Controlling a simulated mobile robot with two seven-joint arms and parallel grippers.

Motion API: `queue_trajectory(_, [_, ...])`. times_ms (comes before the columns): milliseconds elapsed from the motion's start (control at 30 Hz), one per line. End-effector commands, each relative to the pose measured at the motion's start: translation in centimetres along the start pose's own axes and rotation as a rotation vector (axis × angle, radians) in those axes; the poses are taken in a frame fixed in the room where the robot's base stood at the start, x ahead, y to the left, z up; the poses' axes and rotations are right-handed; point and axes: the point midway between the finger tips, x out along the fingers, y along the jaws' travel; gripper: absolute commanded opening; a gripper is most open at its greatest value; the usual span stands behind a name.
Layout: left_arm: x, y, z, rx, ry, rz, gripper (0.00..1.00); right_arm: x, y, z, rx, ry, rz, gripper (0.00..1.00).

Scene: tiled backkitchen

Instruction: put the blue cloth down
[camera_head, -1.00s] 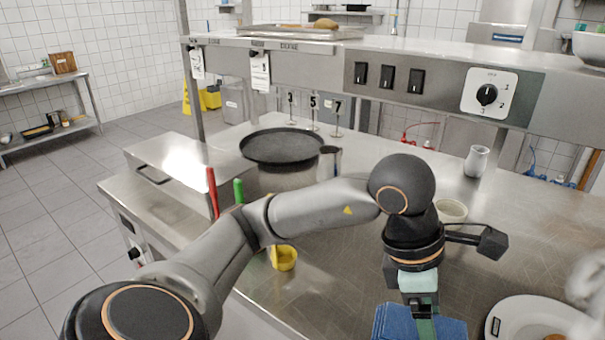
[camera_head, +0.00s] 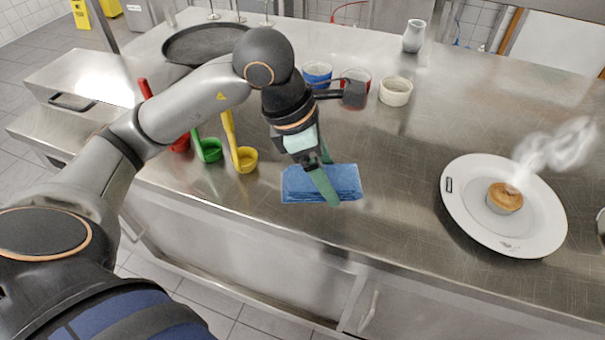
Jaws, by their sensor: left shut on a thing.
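The blue cloth (camera_head: 297,185) is a folded rectangular pad near the counter's front edge, in the middle of the head view. My left gripper (camera_head: 328,184) reaches down to it from above, with its green fingers shut on the cloth. One finger crosses the cloth's top and hides part of it. The cloth looks flat and level, low over the steel counter (camera_head: 400,200). I cannot tell whether it touches the surface. My right gripper is not in view.
A white plate (camera_head: 470,220) with a steaming muffin (camera_head: 504,198) is to the right. Yellow (camera_head: 245,160), green (camera_head: 210,150) and red (camera_head: 181,143) ladles are left. Behind stand a blue cup (camera_head: 317,74), a red cup (camera_head: 357,78) and a cream bowl (camera_head: 396,91). Bare counter lies between cloth and plate.

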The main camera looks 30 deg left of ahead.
Motion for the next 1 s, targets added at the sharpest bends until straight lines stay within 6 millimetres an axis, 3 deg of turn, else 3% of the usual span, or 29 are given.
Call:
queue_trajectory(133, [1.1,3.6,-2.0,-0.009,0.006,0.0,0.37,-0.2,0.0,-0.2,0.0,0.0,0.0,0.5])
queue_trajectory(333, [4.0,6.1,-4.2,-0.004,0.003,-0.001,0.37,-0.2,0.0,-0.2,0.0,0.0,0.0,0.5])
queue_trajectory(633, [5.9,7.9,-5.7,-0.003,0.002,-0.001,0.37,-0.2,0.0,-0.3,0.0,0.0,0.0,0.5])
queue_trajectory(833, [8.3,7.8,-6.5,0.0,0.001,-0.002,0.37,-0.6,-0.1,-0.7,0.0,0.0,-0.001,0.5])
queue_trajectory(1000, [8.6,7.8,-6.6,0.003,-0.001,0.001,0.37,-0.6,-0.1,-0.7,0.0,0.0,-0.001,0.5])
